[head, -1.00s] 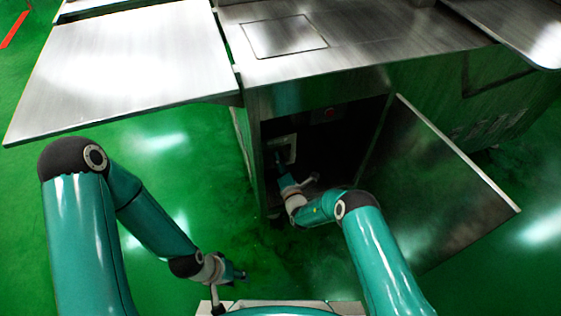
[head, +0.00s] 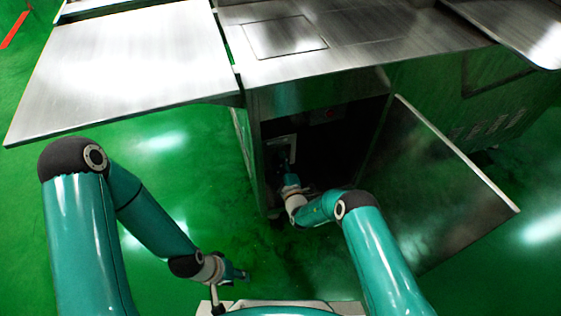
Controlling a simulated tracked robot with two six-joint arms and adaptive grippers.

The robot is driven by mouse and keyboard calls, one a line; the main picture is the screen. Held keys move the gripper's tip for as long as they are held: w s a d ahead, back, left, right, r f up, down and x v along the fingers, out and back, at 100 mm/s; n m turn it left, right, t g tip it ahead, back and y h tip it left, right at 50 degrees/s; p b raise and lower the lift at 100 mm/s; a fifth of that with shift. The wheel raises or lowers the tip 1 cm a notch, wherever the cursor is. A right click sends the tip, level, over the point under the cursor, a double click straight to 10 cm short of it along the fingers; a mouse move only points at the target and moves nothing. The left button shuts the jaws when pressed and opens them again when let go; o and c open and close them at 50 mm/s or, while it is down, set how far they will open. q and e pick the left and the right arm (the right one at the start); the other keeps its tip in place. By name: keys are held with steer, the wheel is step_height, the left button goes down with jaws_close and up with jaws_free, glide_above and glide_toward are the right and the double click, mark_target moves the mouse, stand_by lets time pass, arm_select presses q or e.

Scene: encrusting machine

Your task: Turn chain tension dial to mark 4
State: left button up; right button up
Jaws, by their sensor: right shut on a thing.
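The machine cabinet stands open, and a pale dial plate (head: 289,141) shows on the left inside its dark opening. My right gripper (head: 284,163) reaches into the opening and is shut at the lower part of that plate. The chain tension dial itself is hidden behind the gripper, and its marks are too small and dark to read. My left gripper (head: 242,275) hangs low over the floor in front of the machine, away from the cabinet. Its fingers are too small to tell whether they are open.
The open cabinet door (head: 445,190) slants out on the right of my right arm. The steel machine top (head: 350,35) overhangs the opening. A steel side table (head: 135,60) extends at left. Green floor (head: 170,150) is free between my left arm and the cabinet.

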steer(key=shift+w+d+f+m, duration=0.1)
steer(key=shift+d+f+m, duration=0.05)
steer(key=shift+d+m, duration=0.2)
steer(key=o, duration=1)
steer(key=shift+a, duration=0.1)
steer(key=shift+o, duration=0.7)
steer(key=shift+a, duration=0.15)
steer(key=v, duration=1.2)
